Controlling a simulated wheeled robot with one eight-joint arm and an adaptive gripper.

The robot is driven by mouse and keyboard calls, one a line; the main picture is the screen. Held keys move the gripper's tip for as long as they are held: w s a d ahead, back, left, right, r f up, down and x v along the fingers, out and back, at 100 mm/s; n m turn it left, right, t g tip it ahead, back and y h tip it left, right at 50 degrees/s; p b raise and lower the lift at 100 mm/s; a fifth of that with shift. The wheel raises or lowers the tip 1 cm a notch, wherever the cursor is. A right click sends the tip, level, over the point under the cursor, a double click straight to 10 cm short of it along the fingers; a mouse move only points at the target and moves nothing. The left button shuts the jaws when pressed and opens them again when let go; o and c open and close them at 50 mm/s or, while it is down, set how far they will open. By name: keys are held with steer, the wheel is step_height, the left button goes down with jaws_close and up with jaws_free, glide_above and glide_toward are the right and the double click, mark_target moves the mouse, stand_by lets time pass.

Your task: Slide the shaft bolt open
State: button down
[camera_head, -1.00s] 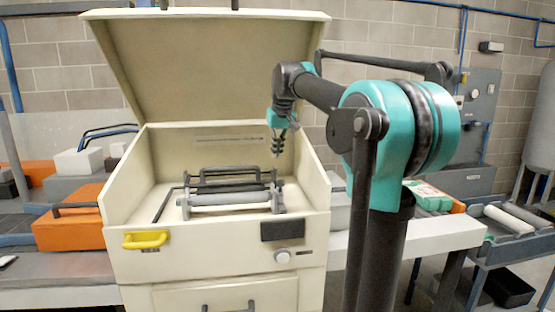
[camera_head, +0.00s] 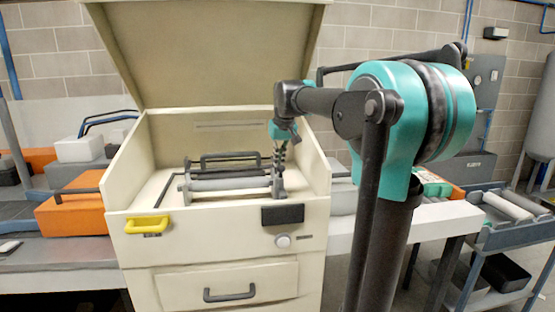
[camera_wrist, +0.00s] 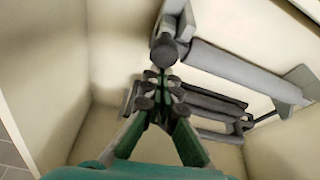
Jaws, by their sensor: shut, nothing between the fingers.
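A grey shaft (camera_head: 228,184) lies across the inside of a cream cabinet (camera_head: 215,235) with its lid raised. A grey bracket (camera_head: 278,186) stands at the shaft's right end. In the wrist view the shaft (camera_wrist: 235,72) runs diagonally, and a dark round knob (camera_wrist: 164,50) shows at its near end, beside a bracket (camera_wrist: 175,22). The knob looks like the bolt's end, but I cannot be sure. My gripper (camera_head: 279,168) points down at the right bracket. In the wrist view its shut, empty fingertips (camera_wrist: 160,82) are close to the knob; contact is unclear.
Behind the shaft are dark bars (camera_head: 230,161). The cabinet's side walls stand close around my gripper, and the raised lid (camera_head: 210,55) rises behind. A yellow handle (camera_head: 147,225) and a black block (camera_head: 282,214) are on the front. An orange box (camera_head: 70,210) stands left.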

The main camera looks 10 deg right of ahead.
mark_target(280, 170)
steer(key=shift+s, duration=2.35)
steer(key=w, duration=0.4)
steer(key=shift+w+a+r, duration=0.1)
steer(key=shift+w+a, duration=0.05)
steer(key=shift+a, duration=0.15)
steer(key=v, duration=1)
